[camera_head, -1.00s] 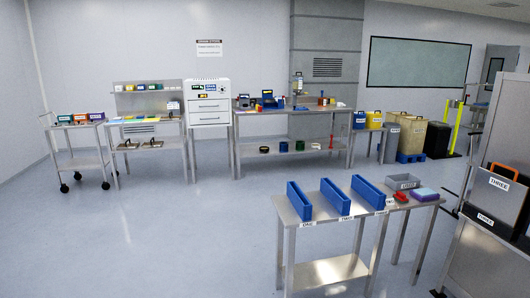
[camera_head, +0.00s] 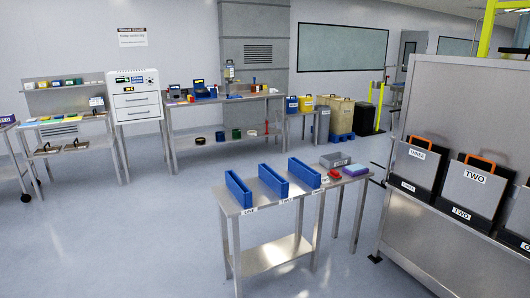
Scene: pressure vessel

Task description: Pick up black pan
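No object is clearly recognisable as a black pan. A small dark round item (camera_head: 199,140) sits on the lower shelf of the long bench at the back; it is too small to identify. Two flat brownish trays with dark parts, a left one (camera_head: 47,150) and a right one (camera_head: 76,147), lie on the lower shelf of the left bench. Neither of my grippers is in view.
A steel table (camera_head: 235,208) with blue bins (camera_head: 238,189) stands in front. A tall steel rack (camera_head: 430,235) with labelled cases, one marked TWO (camera_head: 474,185), blocks the right. A white drawer cabinet (camera_head: 136,100) stands at the back. Floor (camera_head: 120,235) at front left is clear.

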